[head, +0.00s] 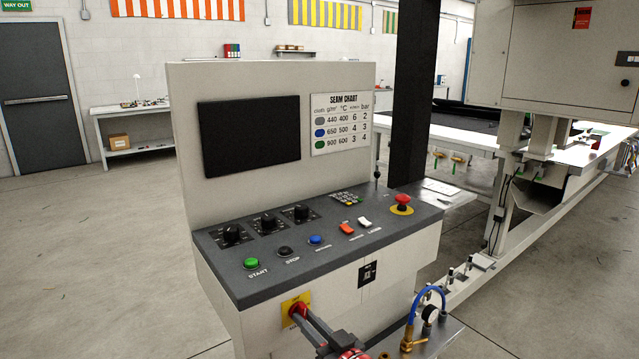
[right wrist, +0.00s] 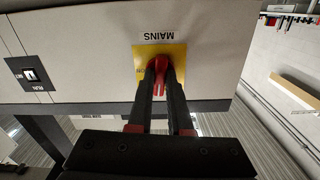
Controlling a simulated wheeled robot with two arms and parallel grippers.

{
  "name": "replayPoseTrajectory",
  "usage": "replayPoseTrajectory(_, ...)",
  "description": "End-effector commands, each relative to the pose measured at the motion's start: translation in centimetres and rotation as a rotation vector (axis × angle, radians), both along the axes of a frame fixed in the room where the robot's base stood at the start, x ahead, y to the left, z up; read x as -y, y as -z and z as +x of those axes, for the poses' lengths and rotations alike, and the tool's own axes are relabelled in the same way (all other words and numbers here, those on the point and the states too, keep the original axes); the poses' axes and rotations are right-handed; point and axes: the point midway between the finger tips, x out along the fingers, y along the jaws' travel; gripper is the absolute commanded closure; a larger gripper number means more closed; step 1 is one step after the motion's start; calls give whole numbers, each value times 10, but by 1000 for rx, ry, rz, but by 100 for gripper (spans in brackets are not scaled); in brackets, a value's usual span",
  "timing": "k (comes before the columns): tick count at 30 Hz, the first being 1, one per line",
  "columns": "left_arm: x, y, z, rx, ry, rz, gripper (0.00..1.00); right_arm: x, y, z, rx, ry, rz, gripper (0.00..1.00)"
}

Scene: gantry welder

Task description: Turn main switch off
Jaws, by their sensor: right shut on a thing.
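The main switch is a red rotary handle (right wrist: 160,66) on a yellow plate (right wrist: 177,54), below an upside-down MAINS label (right wrist: 160,36) in the right wrist view. In the head view its yellow plate (head: 289,306) sits low on the front of the control console. My right gripper (head: 303,318) reaches it from the lower right. Its two dark fingers (right wrist: 160,72) are shut on the red handle, one on each side. The fingers hide part of the handle and of the plate's markings, so I cannot tell its setting. My left gripper is not in view.
The console (head: 225,277) carries a dark screen (head: 250,135), knobs, coloured buttons and a red emergency stop (head: 403,201). A small black RUN switch (head: 367,272) is on its front. A blue hose with a gauge (head: 430,313) stands at right. Floor at left is clear.

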Motion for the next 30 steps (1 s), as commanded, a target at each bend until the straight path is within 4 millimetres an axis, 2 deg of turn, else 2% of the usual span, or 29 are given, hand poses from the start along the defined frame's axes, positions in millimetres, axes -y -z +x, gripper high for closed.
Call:
replayPoseTrajectory(1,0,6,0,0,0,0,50,0,4,0,8,0,-15,100)
replayPoseTrajectory(16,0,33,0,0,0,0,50,0,3,0,107,-1,-145,100)
replayPoseTrajectory(28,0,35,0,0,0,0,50,0,0,0,126,0,-173,100)
replayPoseTrajectory(29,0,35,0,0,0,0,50,0,0,0,126,0,-173,76)
replayPoseTrajectory(30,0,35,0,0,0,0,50,0,0,0,126,0,-173,68)
